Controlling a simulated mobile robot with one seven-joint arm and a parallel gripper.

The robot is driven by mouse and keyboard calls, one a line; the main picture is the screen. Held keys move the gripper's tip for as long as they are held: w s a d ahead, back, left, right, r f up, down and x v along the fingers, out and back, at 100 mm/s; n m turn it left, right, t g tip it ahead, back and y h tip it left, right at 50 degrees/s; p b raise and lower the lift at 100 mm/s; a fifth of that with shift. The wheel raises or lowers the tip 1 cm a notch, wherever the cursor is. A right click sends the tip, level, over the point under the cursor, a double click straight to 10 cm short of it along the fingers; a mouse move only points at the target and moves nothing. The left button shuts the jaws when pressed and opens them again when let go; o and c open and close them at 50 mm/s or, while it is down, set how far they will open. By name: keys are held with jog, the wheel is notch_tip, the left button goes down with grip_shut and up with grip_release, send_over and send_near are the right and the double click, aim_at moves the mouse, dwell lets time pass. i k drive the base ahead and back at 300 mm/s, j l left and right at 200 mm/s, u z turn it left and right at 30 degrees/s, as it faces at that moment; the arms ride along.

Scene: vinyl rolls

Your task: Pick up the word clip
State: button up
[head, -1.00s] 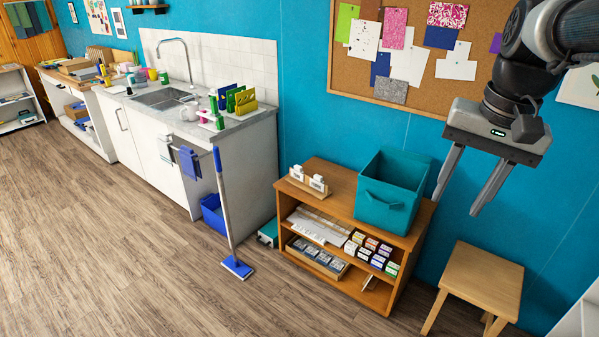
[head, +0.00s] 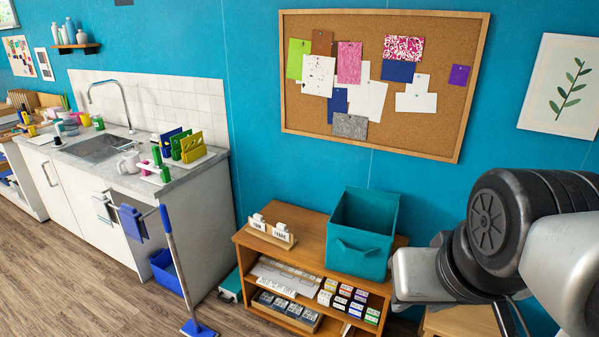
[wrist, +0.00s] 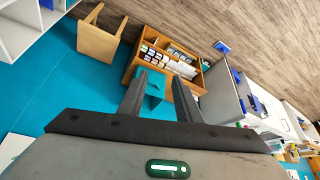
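Two small white clips with dark lettering, a left one (head: 258,222) and a right one (head: 281,231), stand on a wooden holder (head: 263,239). The holder sits on the left part of the top of a low wooden shelf unit (head: 312,222). The lettering is too small to read surely. My gripper (wrist: 159,76) is open and empty in the wrist view, its two fingers apart and pointing toward the shelf unit from a distance. In the head view my arm is at the right and the fingers are hidden.
A teal fabric bin (head: 362,232) stands beside the holder on the unit. Small labelled boxes (head: 348,299) fill the shelf below. A mop (head: 178,262) leans at the sink counter (head: 185,179). A wooden stool (wrist: 101,38) stands beside the unit. Floor in front is open.

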aim_at(257, 222)
jog(key=i+j+z, duration=0.1)
jog(key=i+j, duration=1.35)
jog(key=i, duration=0.05)
